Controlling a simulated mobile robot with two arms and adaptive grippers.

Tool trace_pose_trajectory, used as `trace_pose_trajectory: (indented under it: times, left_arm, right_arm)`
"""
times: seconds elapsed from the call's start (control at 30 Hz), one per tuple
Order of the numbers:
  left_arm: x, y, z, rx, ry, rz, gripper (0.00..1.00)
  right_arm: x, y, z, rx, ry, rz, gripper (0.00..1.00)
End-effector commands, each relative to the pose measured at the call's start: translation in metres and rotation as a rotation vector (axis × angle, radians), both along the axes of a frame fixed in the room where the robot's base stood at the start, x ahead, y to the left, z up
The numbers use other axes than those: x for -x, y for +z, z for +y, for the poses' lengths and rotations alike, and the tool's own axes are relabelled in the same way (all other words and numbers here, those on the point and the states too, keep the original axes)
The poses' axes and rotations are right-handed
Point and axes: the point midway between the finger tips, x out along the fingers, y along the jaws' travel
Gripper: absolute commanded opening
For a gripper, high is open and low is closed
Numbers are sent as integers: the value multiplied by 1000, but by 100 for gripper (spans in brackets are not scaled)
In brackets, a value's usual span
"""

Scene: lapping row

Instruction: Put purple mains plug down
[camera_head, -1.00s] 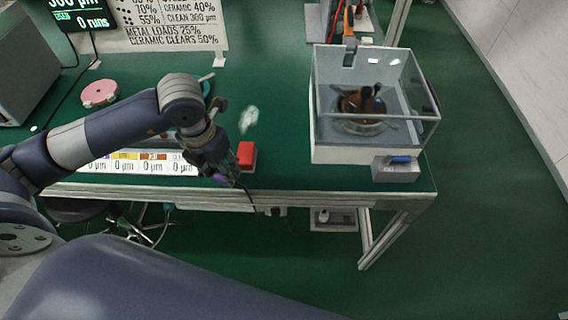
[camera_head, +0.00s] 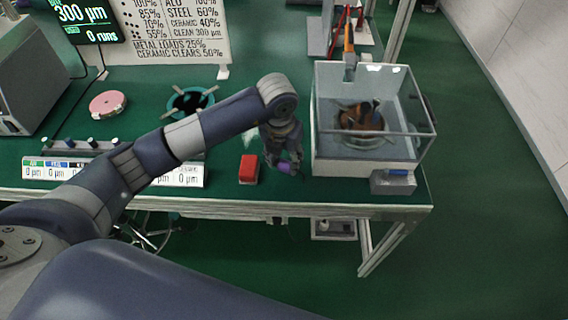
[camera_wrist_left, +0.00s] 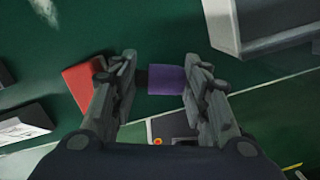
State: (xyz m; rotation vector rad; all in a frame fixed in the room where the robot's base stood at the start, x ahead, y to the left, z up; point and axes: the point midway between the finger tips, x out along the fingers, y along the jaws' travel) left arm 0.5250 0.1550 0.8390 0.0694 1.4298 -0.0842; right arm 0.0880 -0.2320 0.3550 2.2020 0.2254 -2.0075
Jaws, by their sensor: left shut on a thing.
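The purple mains plug (camera_wrist_left: 166,80) sits between the fingertips of my left gripper (camera_wrist_left: 158,82) in the left wrist view. In the head view the left gripper (camera_head: 284,163) is near the table's front edge, between a red block and a clear-walled box. The plug shows there as a small purple patch (camera_head: 285,167) at the fingers. The gripper is shut on the plug, which appears held above the green table. My right gripper is not in view.
The red block (camera_head: 249,169) is just left of the gripper. The clear-walled box (camera_head: 340,166) with a grey unit (camera_head: 394,182) at its front stands to the right. Green tabletop (camera_head: 225,140) is bare behind the red block. A pink disc (camera_head: 108,103) lies farther left.

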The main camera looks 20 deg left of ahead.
Motion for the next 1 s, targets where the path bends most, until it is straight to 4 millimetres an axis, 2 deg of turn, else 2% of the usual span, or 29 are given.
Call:
trace_pose_trajectory:
  times: [0.3,0.6,0.63,0.7,1.0]
  left_arm:
    - [1,-34,0,-1,0,3,15]
    - [1,-38,1,-1,0,1,15]
    - [1,-38,1,-1,0,1,45]
    - [1,-37,1,-1,0,1,61]
    - [1,-37,1,-1,0,1,63]
  right_arm:
    - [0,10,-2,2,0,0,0]
    - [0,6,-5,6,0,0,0]
    - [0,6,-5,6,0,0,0]
    - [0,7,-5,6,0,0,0]
    - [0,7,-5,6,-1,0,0]
